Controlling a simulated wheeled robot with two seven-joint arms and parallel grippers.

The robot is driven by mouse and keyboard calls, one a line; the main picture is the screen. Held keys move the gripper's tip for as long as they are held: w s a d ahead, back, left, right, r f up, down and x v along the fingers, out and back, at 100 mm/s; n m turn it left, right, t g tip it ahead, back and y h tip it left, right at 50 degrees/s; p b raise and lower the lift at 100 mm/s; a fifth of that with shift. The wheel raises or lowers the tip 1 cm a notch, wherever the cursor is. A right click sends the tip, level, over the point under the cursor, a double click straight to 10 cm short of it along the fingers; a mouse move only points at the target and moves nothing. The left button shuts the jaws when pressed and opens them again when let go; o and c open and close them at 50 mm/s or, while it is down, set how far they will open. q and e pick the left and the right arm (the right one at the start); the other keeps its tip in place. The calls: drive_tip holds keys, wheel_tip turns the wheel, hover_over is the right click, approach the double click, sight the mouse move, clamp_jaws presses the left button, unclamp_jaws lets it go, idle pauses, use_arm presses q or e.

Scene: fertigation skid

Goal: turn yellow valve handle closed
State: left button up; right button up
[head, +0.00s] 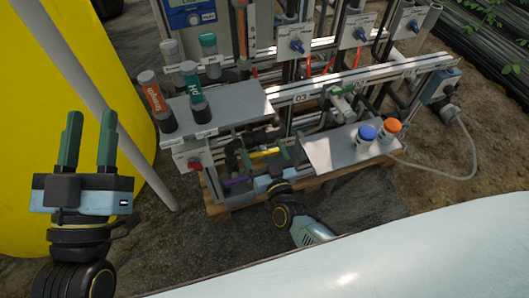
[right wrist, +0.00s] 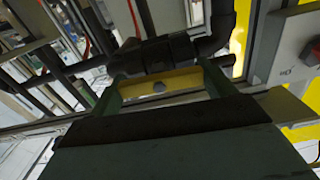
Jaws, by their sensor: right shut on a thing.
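The yellow valve handle (head: 266,153) is a short flat bar low on the skid, on black pipework. In the head view it runs roughly left to right. My right gripper (head: 267,158) is shut on it. In the right wrist view the yellow handle (right wrist: 180,83), with a round bolt at its middle, lies between the two green fingers (right wrist: 162,92). The handle's outer ends are partly hidden by the fingers. My left gripper (head: 88,140) is open and empty, raised at the left, away from the skid.
A purple handle (head: 236,181) is left of the yellow one. A grey shelf (head: 232,105) with labelled bottles stands above left. A metal plate (head: 325,153) with blue-capped (head: 367,132) and orange-capped (head: 391,125) bottles is at right. A red knob (head: 195,164) sits left.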

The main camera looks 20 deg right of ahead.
drive_tip(key=m, duration=0.3)
drive_tip(key=shift+m, duration=0.4)
drive_tip(key=m, duration=0.2)
drive_tip(key=shift+m, duration=0.3)
drive_tip(key=m, duration=0.3)
drive_tip(key=shift+d+f+m, duration=0.1)
drive_tip(key=shift+m, duration=0.3)
drive_tip(key=m+b, duration=0.1)
drive_tip(key=m, duration=0.3)
use_arm(q)
drive_tip(key=shift+s+a+r+t+h+b, duration=0.1)
drive_tip(key=shift+s+r+t+h+b, duration=0.25)
drive_tip(key=shift+r+t, duration=0.35)
drive_tip(key=shift+s+a+r+t+h+b, duration=0.15)
drive_tip(key=shift+s+r+t, duration=0.35)
drive_tip(key=shift+t, duration=0.3)
use_arm(e)
drive_tip(key=shift+m, duration=1.5)
